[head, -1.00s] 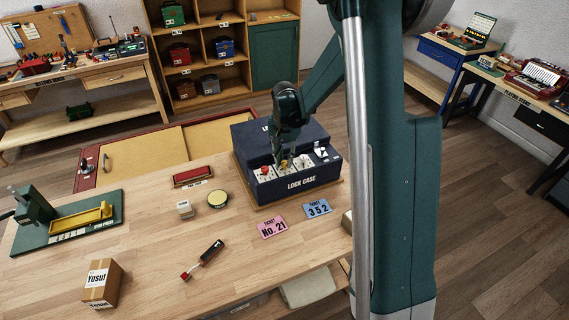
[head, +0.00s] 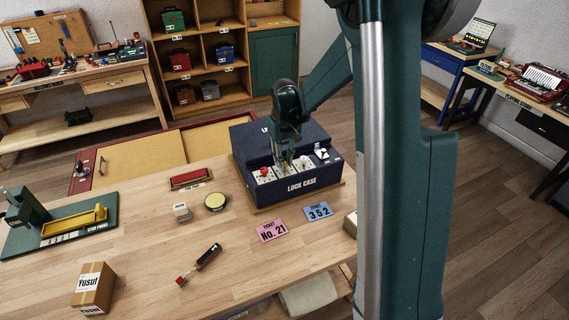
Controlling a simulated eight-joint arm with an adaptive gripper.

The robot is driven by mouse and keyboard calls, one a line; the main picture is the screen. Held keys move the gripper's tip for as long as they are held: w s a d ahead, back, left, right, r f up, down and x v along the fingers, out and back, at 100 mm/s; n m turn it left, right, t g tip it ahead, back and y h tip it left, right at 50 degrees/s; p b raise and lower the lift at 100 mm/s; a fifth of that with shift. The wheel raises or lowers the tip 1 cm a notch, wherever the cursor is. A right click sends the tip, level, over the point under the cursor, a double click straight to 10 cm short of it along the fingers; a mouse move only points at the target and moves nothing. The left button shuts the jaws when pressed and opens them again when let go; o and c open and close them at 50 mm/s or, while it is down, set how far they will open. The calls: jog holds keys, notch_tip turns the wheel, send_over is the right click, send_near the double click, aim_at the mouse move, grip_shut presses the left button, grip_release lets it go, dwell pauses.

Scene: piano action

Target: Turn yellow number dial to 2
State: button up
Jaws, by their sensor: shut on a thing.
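The dark blue lock case (head: 314,187) stands at the back right of the wooden table. Its sloped front holds a row of white dial plates: one with a red dial (head: 264,171) at the left, and one with a white dial (head: 304,161) to the right. My gripper (head: 285,167) points down at the plate between them and is shut on the yellow number dial, which its fingers hide. The number the dial points at cannot be read.
A pink ticket (head: 272,231) reading No. 21 and a blue ticket (head: 318,211) reading 352 lie in front of the case. A yellow-topped round tin (head: 215,202), a small pale block (head: 182,212), a red-ended tool (head: 199,263) and a cardboard box (head: 93,288) are on the table. My arm covers the right side.

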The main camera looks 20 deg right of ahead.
jog(key=shift+n, duration=0.6)
jog(key=o, duration=0.9)
jog(key=shift+r, duration=0.1)
notch_tip(320, 180, up, 12)
dwell(0.4)
dwell(0.5)
